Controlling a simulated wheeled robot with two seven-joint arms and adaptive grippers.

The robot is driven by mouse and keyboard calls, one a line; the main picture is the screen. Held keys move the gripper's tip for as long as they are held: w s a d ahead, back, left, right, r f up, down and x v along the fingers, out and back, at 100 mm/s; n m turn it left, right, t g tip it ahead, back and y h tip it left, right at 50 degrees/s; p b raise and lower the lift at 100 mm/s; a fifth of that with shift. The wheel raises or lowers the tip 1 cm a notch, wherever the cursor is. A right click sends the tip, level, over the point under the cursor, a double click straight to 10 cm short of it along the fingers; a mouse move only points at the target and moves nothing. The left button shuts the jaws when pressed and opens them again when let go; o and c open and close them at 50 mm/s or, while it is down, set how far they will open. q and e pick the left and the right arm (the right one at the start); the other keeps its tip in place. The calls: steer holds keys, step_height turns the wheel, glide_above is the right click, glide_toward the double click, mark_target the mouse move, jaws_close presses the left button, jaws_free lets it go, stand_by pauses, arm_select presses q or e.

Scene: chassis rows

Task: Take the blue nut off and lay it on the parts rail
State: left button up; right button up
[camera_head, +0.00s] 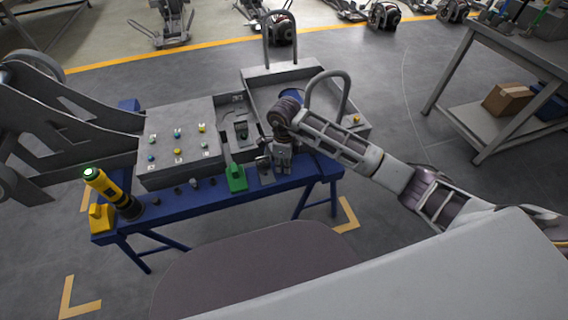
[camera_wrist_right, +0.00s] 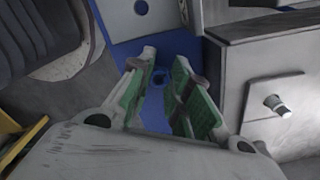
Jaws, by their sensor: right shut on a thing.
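My right gripper (camera_head: 283,160) is low over the right part of the blue parts rail (camera_head: 318,167), in front of the grey chassis. In the right wrist view its green-padded fingers (camera_wrist_right: 165,68) are shut on a small blue nut (camera_wrist_right: 160,77), with the blue rail surface behind it. The nut is hidden by the gripper in the head view. Several small nuts, yellow, teal and blue, sit on the grey panel (camera_head: 188,168) at the left of the chassis. My left gripper is not in view.
A yellow-and-black tool (camera_head: 113,191) stands at the rail's left end near a yellow block (camera_head: 102,217). A green block (camera_head: 237,178) is on the rail left of my right gripper, with several small dark parts further left. Two metal hoops (camera_head: 328,88) rise from the chassis.

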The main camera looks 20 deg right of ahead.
steer(key=shift+f, duration=0.25)
steer(key=o, duration=0.9)
steer(key=shift+o, duration=0.2)
step_height(320, 180, up, 12)
stand_by(0.5)
steer(key=shift+f, duration=0.1)
stand_by(0.4)
